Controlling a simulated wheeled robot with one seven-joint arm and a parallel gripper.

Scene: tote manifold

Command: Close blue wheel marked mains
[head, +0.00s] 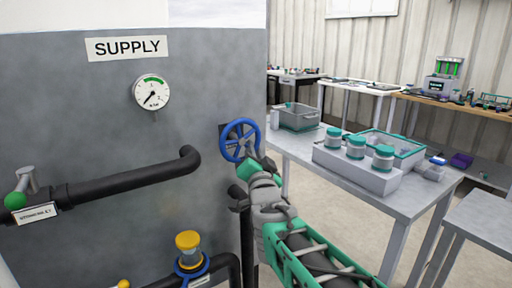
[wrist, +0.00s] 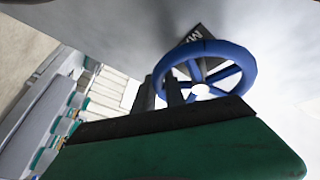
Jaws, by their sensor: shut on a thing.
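The blue wheel (head: 240,137) is a spoked handwheel on the right part of the grey wall. In the wrist view the blue wheel (wrist: 216,50) shows its spokes and pale hub, with a dark tag (wrist: 195,36) behind it, partly hidden, reading "MA". My gripper (head: 245,159) is at the wheel's lower right rim in the head view. In the wrist view the dark fingers of my gripper (wrist: 160,92) are shut on the rim at its left side. The exact grip on the rim is partly hidden.
A gauge (head: 152,92) sits under a SUPPLY sign (head: 127,48). A black pipe (head: 120,183) runs left of the wheel, with a green-knobbed valve (head: 15,200). A yellow-capped fitting (head: 189,246) stands below. A grey table (head: 385,197) with lidded jars is at right.

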